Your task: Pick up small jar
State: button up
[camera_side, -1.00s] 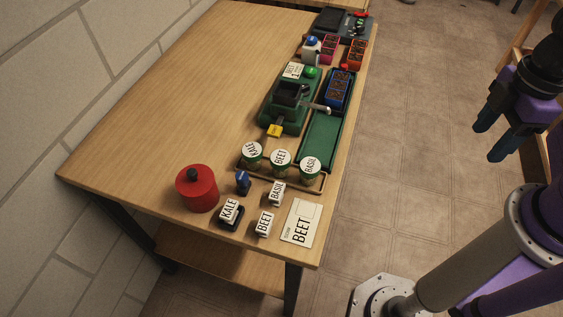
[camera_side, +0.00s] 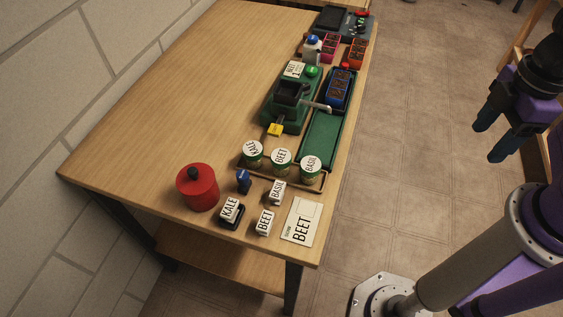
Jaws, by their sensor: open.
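Three small jars with white labelled lids stand in a row in a shallow wooden tray (camera_side: 288,181): the KALE jar (camera_side: 253,152) at left, the BEET jar (camera_side: 281,160) in the middle and the BASIL jar (camera_side: 310,167) at right. A larger red jar or pot (camera_side: 197,188) with a dark knob stands to their left, near the table's left side. My gripper (camera_side: 488,142) is open and empty. It hangs over the floor to the right of the table, well apart from every jar.
White KALE (camera_side: 230,210), BEET (camera_side: 264,222) and BASIL (camera_side: 277,192) blocks and a BEET card (camera_side: 301,221) lie near the front edge. Behind the jars stand a green machine (camera_side: 287,105), a green tray (camera_side: 321,138) and a blue seedling tray (camera_side: 340,89). The table's left half is clear.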

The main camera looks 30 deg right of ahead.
jog(key=a+f+y, duration=0.3)
jog(key=a, duration=0.6)
jog(key=m+t+y, duration=0.3)
jog(key=m+t, duration=0.3)
jog(key=t, duration=0.4)
send_near(282, 156)
jog(key=shift+x, duration=5.15)
jog(key=shift+f, duration=0.1)
jog(key=c, duration=0.8)
